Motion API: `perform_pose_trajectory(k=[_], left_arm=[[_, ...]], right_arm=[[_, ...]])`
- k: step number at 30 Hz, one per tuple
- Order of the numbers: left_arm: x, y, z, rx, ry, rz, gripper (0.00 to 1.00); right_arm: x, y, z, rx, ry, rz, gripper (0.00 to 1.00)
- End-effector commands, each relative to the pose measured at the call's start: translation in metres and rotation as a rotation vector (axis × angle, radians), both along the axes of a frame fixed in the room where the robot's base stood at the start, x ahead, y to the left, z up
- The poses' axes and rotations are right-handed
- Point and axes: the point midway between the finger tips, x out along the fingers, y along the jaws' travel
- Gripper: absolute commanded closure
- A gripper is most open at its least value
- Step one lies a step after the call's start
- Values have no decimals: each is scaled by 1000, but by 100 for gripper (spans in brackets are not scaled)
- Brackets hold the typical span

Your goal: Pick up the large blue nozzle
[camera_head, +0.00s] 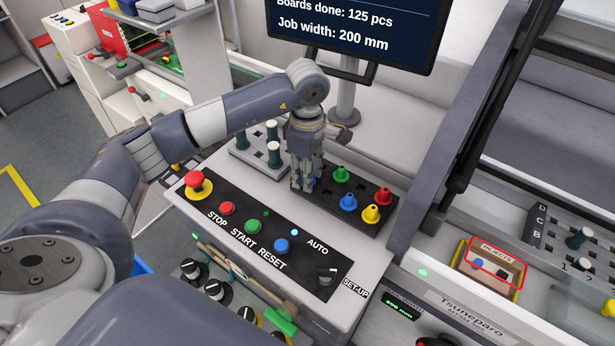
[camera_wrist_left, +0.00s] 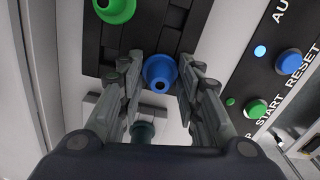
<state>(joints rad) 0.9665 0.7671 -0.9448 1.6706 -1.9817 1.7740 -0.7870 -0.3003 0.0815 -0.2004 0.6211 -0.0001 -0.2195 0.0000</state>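A black nozzle tray (camera_head: 328,203) lies on the grey console top. My left gripper (camera_head: 304,186) points down over its left end. In the left wrist view the gripper (camera_wrist_left: 161,66) is open, with one finger on each side of a blue nozzle (camera_wrist_left: 160,73) and small gaps showing. In the head view the fingers mostly hide this nozzle. A second blue nozzle (camera_head: 348,202) stands right of the gripper. I cannot compare the two blue sizes surely. My right gripper is not in view.
A rack with dark posts (camera_head: 274,154) stands just left of the gripper. The button panel (camera_head: 258,238) is in front, the monitor (camera_head: 352,30) behind. A rejects box (camera_head: 491,267) is at right.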

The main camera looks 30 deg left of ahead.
Motion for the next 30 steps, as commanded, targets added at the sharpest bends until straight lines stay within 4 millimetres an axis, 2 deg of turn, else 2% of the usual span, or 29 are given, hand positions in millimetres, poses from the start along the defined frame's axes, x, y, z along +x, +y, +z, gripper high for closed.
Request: perform_pose_trajectory(k=[14,17,22,30], left_arm=[[1,0,4,-1,-3,0,92],[1,0,11,-1,-3,0,92],[1,0,35,0,-7,-2,92],[-53,-3,37,2,-2,-4,92]], right_arm=[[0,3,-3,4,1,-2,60],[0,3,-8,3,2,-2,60],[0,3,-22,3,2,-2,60],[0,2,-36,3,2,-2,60]])
